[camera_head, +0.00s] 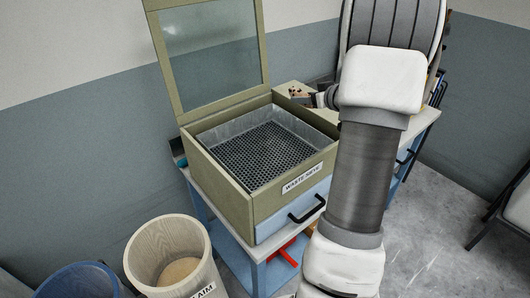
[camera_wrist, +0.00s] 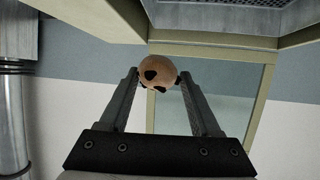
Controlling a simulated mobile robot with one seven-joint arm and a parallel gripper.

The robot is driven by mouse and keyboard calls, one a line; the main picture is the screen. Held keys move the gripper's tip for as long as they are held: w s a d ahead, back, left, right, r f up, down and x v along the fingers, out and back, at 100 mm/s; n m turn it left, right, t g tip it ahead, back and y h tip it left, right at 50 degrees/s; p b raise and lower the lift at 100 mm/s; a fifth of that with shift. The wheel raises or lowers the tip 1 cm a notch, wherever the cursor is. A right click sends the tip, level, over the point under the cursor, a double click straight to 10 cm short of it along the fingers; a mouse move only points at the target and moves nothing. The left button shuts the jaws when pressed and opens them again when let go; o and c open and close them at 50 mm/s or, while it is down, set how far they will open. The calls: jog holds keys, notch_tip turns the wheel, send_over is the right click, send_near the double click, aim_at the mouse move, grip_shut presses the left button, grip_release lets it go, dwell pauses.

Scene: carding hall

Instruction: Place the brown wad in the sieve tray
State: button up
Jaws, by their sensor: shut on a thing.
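The brown wad (camera_wrist: 158,73) is a roundish tan lump with dark patches. In the wrist view my gripper (camera_wrist: 160,78) is shut on it, one finger on each side. In the head view my gripper (camera_head: 303,95) is small and partly hidden by my arm, with the spotted wad (camera_head: 296,91) at its tip. The wad shows beyond the back right corner of the open olive box, not over the mesh. The sieve tray (camera_head: 262,152) is a dark mesh floor with grey walls inside that box. No wad shows on it. Part of the mesh appears in the wrist view (camera_wrist: 240,14).
A glazed lid (camera_head: 211,53) stands upright at the box's back. A blue drawer front with a black handle (camera_head: 307,208) is below. A pale bin (camera_head: 168,236) and a blue bin (camera_head: 82,281) stand at front left. A large ribbed drum (camera_head: 395,22) is behind my arm.

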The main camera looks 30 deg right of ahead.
jog(key=shift+w+d+f, duration=0.1)
jog(key=shift+w+d, duration=0.05)
jog(key=s+a+n+b, duration=0.1)
jog(key=s+a+b, duration=0.4)
jog(key=s+b, duration=0.4)
jog(key=shift+y, duration=0.4)
jog(key=shift+w+a+f+b, duration=0.7)
jog(key=shift+w+a+f, duration=0.55)
jog(key=shift+f, duration=0.55)
jog(key=shift+w+a+f+b, duration=0.7)
jog(key=shift+w+a+f, duration=0.2)
jog(key=shift+w+f, duration=0.85)
jog(key=shift+w+a+f+b, duration=0.7)
jog(key=shift+w+a+f, duration=0.5)
jog(key=shift+f, duration=0.7)
jog(key=shift+d, duration=0.1)
jog(key=shift+w+f, duration=0.1)
jog(key=shift+f, duration=0.55)
jog(key=o, duration=1.4)
jog(key=shift+c, duration=0.2)
